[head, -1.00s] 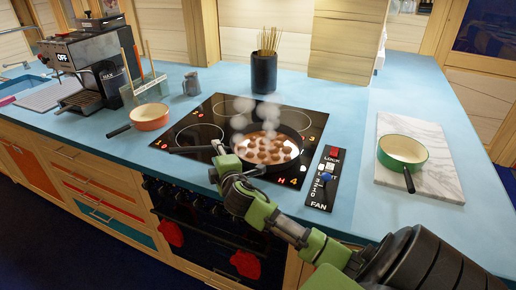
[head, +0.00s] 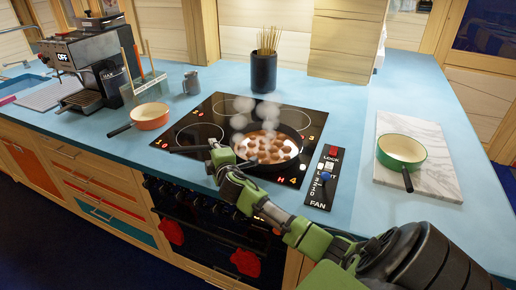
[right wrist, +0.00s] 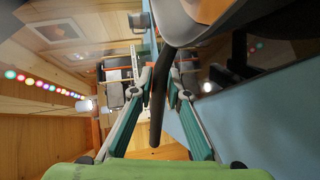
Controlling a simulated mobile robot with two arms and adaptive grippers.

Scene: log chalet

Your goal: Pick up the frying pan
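The black frying pan (head: 296,138) sits on the front right of the glass cooktop, with brown round pieces in reddish sauce and steam rising. Its dark handle (head: 186,149) points left. My right gripper (head: 216,148) is at this handle in the head view. In the right wrist view, the handle (right wrist: 156,120) runs between the two fingers of my right gripper (right wrist: 160,78), one on each side. Whether both fingers press on it is not clear. My left gripper is not in view.
An orange pan (head: 150,116) stands left of the cooktop (head: 215,110). A green pan (head: 402,148) rests on a marble board (head: 440,180) at right. A coffee machine (head: 85,65), a small jug (head: 191,83) and a dark holder of sticks (head: 264,73) stand behind. The control panel (head: 322,182) lies right of the pan.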

